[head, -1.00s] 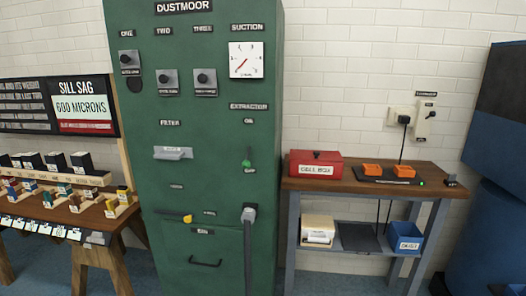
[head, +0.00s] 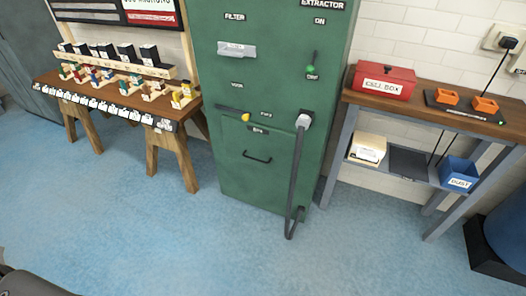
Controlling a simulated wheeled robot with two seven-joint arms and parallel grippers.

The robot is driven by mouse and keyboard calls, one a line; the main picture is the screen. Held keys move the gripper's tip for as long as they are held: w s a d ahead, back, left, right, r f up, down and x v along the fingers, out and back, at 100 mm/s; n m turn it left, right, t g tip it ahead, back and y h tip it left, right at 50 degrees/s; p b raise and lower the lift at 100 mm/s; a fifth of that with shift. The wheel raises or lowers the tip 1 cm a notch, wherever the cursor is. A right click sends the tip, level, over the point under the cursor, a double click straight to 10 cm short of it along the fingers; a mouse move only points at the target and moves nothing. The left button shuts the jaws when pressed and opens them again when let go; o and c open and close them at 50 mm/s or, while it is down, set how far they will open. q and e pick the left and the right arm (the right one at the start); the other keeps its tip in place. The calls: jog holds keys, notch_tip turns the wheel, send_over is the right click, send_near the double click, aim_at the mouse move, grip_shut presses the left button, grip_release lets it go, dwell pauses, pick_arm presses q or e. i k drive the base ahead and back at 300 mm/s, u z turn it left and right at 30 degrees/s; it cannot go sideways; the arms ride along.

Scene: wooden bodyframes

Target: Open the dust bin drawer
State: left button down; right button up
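The dust bin drawer (head: 240,172) is a green panel low on the front of the green cabinet (head: 270,80), under a small label reading BIN. A dark lever with a yellow tip (head: 244,117) lies about level just above the drawer. Neither gripper shows in the head view. A dark rounded shape at the bottom left corner may be part of me.
A grey hose (head: 296,185) hangs from the cabinet's right side down to near the floor. A wooden bench (head: 150,110) with small blocks stands left. A shelf table (head: 420,100) with a red box (head: 383,80) and blue bin (head: 458,173) stands right. The blue floor (head: 190,240) in front is clear.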

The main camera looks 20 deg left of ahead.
aim_at(272, 149)
jog(key=u, duration=0.05)
jog(key=k, duration=0.45)
jog(key=z, duration=0.9)
jog(key=i, duration=1)
jog(key=u, duration=0.55)
